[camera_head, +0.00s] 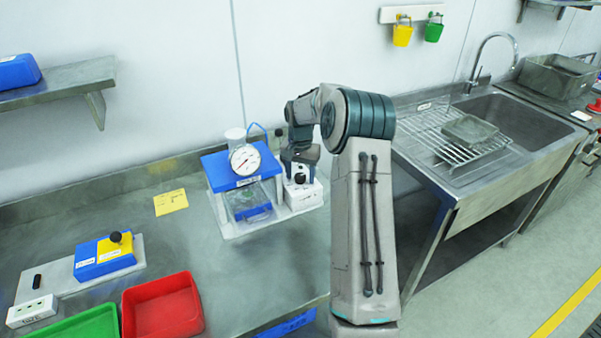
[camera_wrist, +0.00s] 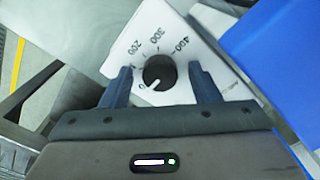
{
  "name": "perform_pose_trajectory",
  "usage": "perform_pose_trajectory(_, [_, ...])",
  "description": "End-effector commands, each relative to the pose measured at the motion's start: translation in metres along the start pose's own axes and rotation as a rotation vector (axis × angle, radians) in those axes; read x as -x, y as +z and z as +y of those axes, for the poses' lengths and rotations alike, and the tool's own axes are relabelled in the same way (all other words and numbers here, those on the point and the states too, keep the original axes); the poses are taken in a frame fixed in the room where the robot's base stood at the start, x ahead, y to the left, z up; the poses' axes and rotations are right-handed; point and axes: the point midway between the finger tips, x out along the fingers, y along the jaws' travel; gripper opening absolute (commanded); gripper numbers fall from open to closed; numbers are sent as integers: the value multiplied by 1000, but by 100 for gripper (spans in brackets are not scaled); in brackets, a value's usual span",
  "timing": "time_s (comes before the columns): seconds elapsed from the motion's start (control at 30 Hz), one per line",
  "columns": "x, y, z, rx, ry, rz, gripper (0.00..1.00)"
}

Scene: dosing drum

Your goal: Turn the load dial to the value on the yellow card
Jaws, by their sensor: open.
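The load dial is a black knob (camera_wrist: 159,71) on a white plate (camera_wrist: 150,30), marked 200, 300 and 400. Its white pointer line points down-left, toward a mark that looks like 0. In the head view the knob (camera_head: 300,179) sits on a small white box (camera_head: 304,196). My gripper (camera_wrist: 160,75) is open, with one finger on each side of the knob and small gaps visible. In the head view my gripper (camera_head: 300,158) is just above the box. The yellow card (camera_head: 171,202) lies flat on the bench; its writing is too small to read.
A blue stand with a round gauge (camera_head: 245,160) is close left of the dial box. A blue and yellow device (camera_head: 105,255), a red tray (camera_head: 162,308) and a green tray (camera_head: 80,328) are at the left. A sink (camera_head: 510,120) is at the right.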

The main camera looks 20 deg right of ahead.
Motion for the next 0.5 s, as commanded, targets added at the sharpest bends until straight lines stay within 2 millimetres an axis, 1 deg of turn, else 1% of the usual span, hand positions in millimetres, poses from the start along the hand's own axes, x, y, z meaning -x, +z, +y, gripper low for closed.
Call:
perform_pose_trajectory(0.13, [0, 0, 0, 0, 0, 0, 56])
perform_pose_trajectory(0.17, [0, 0, 0, 0, 0, 0, 50])
perform_pose_trajectory(0.2, [0, 0, 0, 0, 0, 0, 39])
perform_pose_trajectory(0.27, [0, 0, 0, 0, 0, 0, 22])
perform_pose_trajectory(0.3, [0, 0, 0, 0, 0, 0, 11])
perform_pose_trajectory(0.5, [0, 0, 0, -4, 0, 0, 11])
